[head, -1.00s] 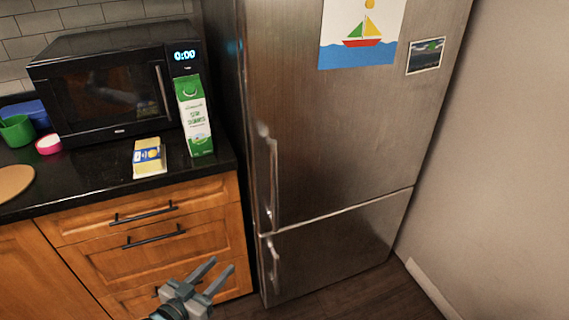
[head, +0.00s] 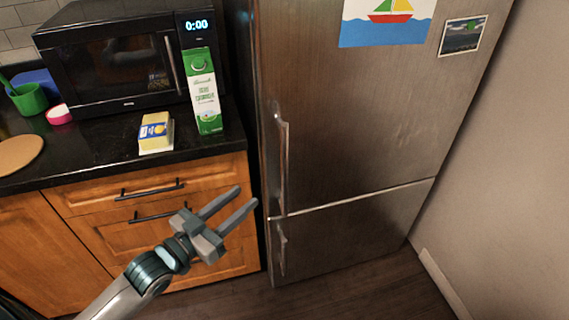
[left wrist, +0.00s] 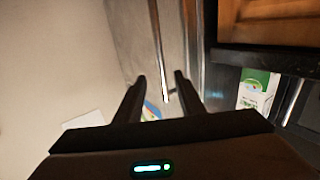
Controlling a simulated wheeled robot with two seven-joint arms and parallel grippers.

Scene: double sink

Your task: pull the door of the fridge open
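The fridge (head: 350,120) is a tall brushed-steel unit with an upper door and a lower door, both shut. The upper door's long vertical handle (head: 282,165) is on its left edge, and a shorter handle (head: 281,250) is on the lower door. My left gripper (head: 247,196) is open and empty, in front of the drawers, left of and apart from the handles. In the left wrist view the open fingers (left wrist: 160,82) point towards the fridge front, with a handle (left wrist: 160,50) showing between and beyond them. My right gripper is not in view.
Left of the fridge, a black counter (head: 90,155) over wooden drawers (head: 110,220) bears a microwave (head: 110,65), a green carton (head: 205,95) and a butter pack (head: 155,132). A bare wall (head: 510,150) stands at the right. The floor (head: 360,295) before the fridge is clear.

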